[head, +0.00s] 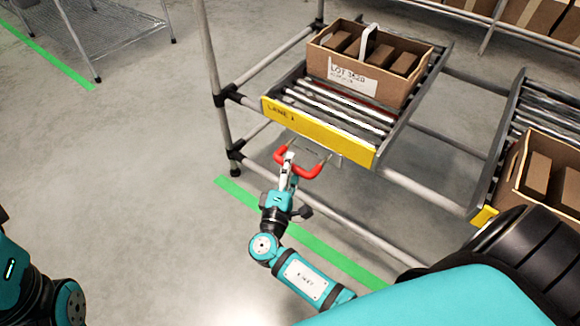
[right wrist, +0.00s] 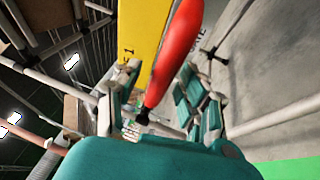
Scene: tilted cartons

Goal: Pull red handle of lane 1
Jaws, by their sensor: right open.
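The red handle (head: 318,170) hangs below the yellow LANE 1 plate (head: 318,134) at the front of a roller lane. My right gripper (head: 289,160) is at the left part of the handle. In the right wrist view the red handle (right wrist: 176,50) runs between the open fingers of my right gripper (right wrist: 155,100). I cannot tell whether the fingers touch it. On the left of the head view only part of my left arm shows; its gripper is out of view.
A carton (head: 366,72) marked LOT with a white handle sits on the lane 1 rollers. Another lane with a carton (head: 548,175) is at the right. Grey rack posts (head: 208,50) and rails surround the lanes.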

